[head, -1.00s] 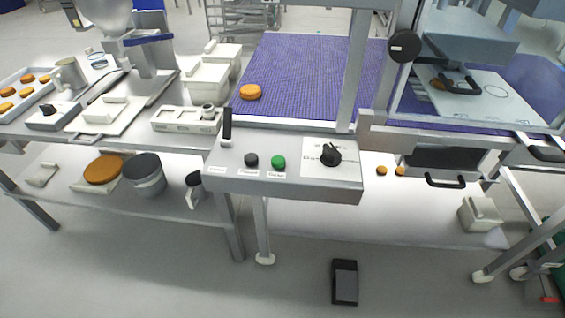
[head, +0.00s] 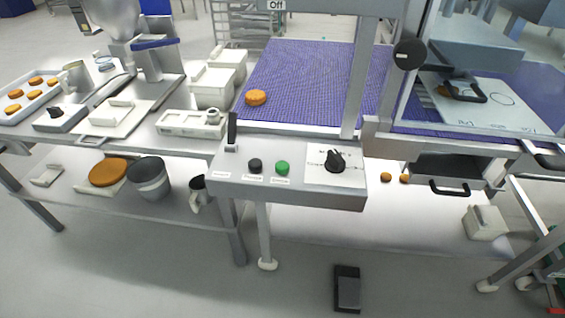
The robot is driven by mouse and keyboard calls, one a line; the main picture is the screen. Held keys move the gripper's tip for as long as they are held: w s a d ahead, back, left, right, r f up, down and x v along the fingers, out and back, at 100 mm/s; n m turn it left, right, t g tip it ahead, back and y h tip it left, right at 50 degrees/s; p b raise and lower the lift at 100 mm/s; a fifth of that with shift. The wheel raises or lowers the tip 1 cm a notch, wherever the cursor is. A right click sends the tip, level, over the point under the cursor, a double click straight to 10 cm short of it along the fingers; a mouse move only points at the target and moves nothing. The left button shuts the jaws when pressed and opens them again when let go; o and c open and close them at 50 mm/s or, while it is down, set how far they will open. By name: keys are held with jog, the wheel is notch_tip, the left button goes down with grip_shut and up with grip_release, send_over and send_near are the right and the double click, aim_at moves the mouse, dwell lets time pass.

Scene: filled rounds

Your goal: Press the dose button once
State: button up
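A grey control panel (head: 290,188) stands at the front of the purple belt. It carries a black button (head: 255,166), a green button (head: 282,168), a black rotary knob (head: 335,160) on a white plate and an upright black lever (head: 232,130). Small labels sit below the buttons, too small to read, so I cannot tell which is the dose button. A grey dispenser with a blue bar (head: 155,44) stands on the left table. My gripper is not in view.
One orange round (head: 255,98) lies on the purple belt (head: 310,75). White tubs (head: 212,88), a tray of rounds (head: 22,98) and a small box with a black knob (head: 58,117) crowd the left table. A black pedal (head: 347,290) lies on the otherwise clear floor in front.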

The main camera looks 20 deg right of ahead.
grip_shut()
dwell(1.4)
